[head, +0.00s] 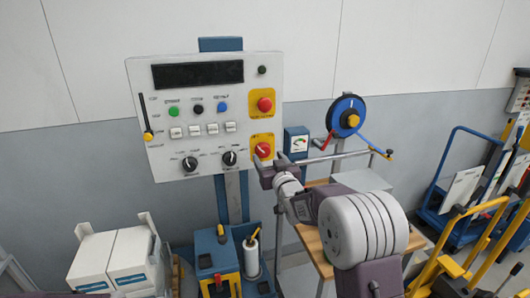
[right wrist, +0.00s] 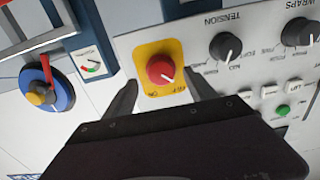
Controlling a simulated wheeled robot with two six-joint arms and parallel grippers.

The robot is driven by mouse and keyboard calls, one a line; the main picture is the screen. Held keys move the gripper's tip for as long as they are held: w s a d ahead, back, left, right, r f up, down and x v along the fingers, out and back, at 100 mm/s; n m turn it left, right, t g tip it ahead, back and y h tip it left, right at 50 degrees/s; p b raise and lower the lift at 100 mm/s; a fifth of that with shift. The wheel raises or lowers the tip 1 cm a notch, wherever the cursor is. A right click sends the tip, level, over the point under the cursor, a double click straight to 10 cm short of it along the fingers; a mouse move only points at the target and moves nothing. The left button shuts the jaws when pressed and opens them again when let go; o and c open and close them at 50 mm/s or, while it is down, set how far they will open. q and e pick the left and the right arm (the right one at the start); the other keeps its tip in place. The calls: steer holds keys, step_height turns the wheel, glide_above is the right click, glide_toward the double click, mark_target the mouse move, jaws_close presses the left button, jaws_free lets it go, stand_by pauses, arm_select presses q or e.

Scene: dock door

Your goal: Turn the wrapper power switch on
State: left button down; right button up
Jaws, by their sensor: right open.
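The power switch is a red rotary knob (head: 263,149) on a yellow plate at the lower right of the white control panel (head: 215,160). In the right wrist view the knob (right wrist: 161,69) shows a white pointer mark, turned towards the side of the small lettering that looks like OFF. My right gripper (head: 264,168) is just in front of and below the knob. In the right wrist view its two fingers (right wrist: 161,78) are apart, one on each side of the yellow plate, with nothing held. Whether they touch the panel cannot be told. My left gripper is not in view.
Above the switch is another red button (head: 264,104) on yellow. Dark dials (head: 229,158) sit to its left. A small gauge box (head: 297,142) and a blue wheel with a red lever (head: 346,117) are to the right. White boxes (head: 114,258) stand at lower left.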

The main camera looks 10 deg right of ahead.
mark_target(265, 153)
steer(key=w, duration=0.3)
steer(key=shift+w+a+p, duration=0.2)
steer(key=shift+w+p, duration=0.1)
steer(key=shift+p, duration=0.05)
steer(key=shift+d, duration=0.1)
steer(key=c, duration=1.4)
